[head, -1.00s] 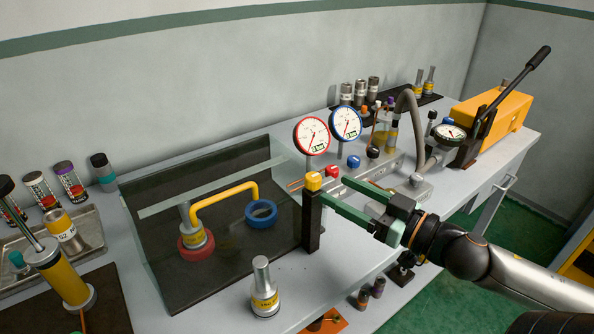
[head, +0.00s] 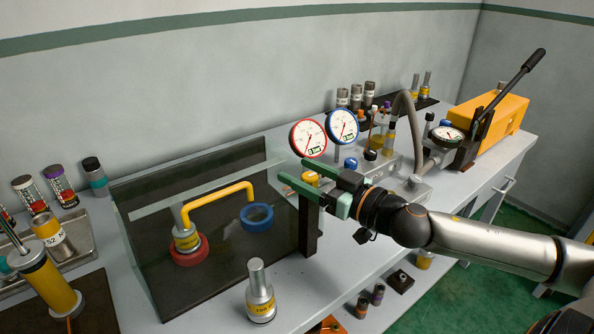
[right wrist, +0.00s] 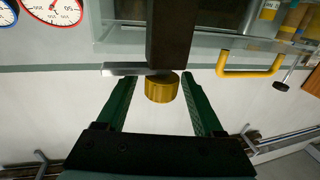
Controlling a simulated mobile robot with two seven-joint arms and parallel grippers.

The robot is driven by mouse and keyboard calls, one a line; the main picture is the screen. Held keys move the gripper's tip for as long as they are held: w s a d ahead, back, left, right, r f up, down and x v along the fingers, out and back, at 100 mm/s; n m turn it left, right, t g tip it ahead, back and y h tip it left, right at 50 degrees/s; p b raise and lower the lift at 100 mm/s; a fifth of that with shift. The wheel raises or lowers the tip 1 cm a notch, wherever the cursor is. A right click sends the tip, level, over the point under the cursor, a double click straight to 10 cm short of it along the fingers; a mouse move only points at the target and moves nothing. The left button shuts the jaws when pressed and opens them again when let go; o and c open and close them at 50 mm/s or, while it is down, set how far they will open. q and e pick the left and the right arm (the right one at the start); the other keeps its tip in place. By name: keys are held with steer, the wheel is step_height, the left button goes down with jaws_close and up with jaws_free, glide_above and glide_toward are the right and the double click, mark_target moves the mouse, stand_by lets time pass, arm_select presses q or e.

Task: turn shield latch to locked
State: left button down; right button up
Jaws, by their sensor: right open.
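The shield (head: 150,250) is a clear panel enclosure at the left of the bench, with a yellow bent pipe (head: 220,195) and red and blue rings visible inside. A dark post (head: 309,228) stands at its right front corner, topped by a yellow knob (head: 311,180) that looks like the latch. My right gripper (head: 294,170) is open, its green fingers either side of the knob. In the right wrist view the knob (right wrist: 162,88) sits between the fingers with gaps on both sides. A thin metal bar (right wrist: 122,70) lies beside it. My left gripper is out of view.
Red-rimmed and blue-rimmed gauges (head: 308,138) stand behind my gripper. A metal fitting (head: 260,292) stands in front of the shield. A yellow pump (head: 490,125) with a long lever is at the back right.

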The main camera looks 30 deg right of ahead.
steer(key=shift+w+a, duration=0.25)
steer(key=shift+w, duration=0.45)
jaws_close()
stand_by(0.4)
